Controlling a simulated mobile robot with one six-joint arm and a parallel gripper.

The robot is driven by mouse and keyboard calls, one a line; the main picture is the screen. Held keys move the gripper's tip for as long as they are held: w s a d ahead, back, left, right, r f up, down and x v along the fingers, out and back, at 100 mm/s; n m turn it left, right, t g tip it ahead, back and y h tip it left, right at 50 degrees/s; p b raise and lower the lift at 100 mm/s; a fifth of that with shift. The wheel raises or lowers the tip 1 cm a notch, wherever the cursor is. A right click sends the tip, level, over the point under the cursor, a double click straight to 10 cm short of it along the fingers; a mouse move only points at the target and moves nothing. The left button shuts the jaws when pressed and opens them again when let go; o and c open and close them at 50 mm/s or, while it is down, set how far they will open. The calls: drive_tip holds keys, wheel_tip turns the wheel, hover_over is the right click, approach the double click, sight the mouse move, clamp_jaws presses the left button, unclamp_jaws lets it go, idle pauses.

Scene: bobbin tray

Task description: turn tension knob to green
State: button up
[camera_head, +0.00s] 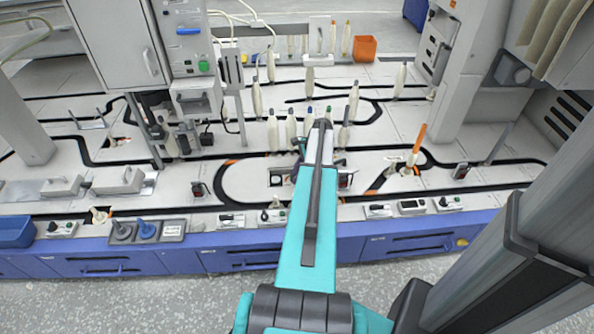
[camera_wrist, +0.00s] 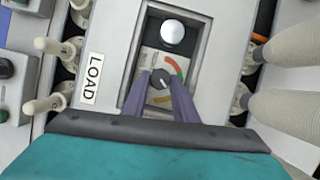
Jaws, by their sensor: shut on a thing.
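The tension knob (camera_wrist: 161,78) is a small dark round knob on a pale dial plate (camera_wrist: 151,62) in a recessed panel, in the middle of the wrist view. A red-orange arc (camera_wrist: 178,66) shows at the upper right of the dial and a yellow mark (camera_wrist: 162,100) below the knob. In the head view my arm hides the knob.
A round silver button (camera_wrist: 173,32) sits above the dial in the recess. A LOAD label (camera_wrist: 91,78) and several white pegs (camera_wrist: 45,104) are at left. Grey-white bobbins (camera_wrist: 287,108) stand close at right. An orange bin (camera_head: 365,48) stands at the back.

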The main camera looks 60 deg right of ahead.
drive_tip(key=n+p, duration=0.1)
drive_tip(key=p, duration=0.1)
drive_tip(key=n+g+y+p, duration=0.1)
drive_tip(key=n+p, duration=0.1)
drive_tip(key=shift+w+r, duration=0.15)
drive_tip(key=shift+r, duration=0.05)
drive_tip(key=n+g+p, duration=0.1)
drive_tip(key=n+p, duration=0.2)
drive_tip(key=shift+w+n, duration=0.1)
drive_tip(key=shift+n, duration=0.2)
drive_tip(key=n+p, duration=0.1)
drive_tip(key=n+g+p, duration=0.1)
drive_tip(key=n, duration=0.1)
drive_tip(key=shift+w+f+g+y+p, duration=0.1)
drive_tip(key=shift+g+y+p, duration=0.2)
drive_tip(key=shift+p, duration=0.05)
drive_tip(key=shift+f+n+g+p, duration=0.1)
drive_tip(key=shift+n+g+p, duration=0.3)
drive_tip(key=shift+n, duration=0.6)
drive_tip(key=o, duration=1)
drive_tip(key=shift+o, duration=0.3)
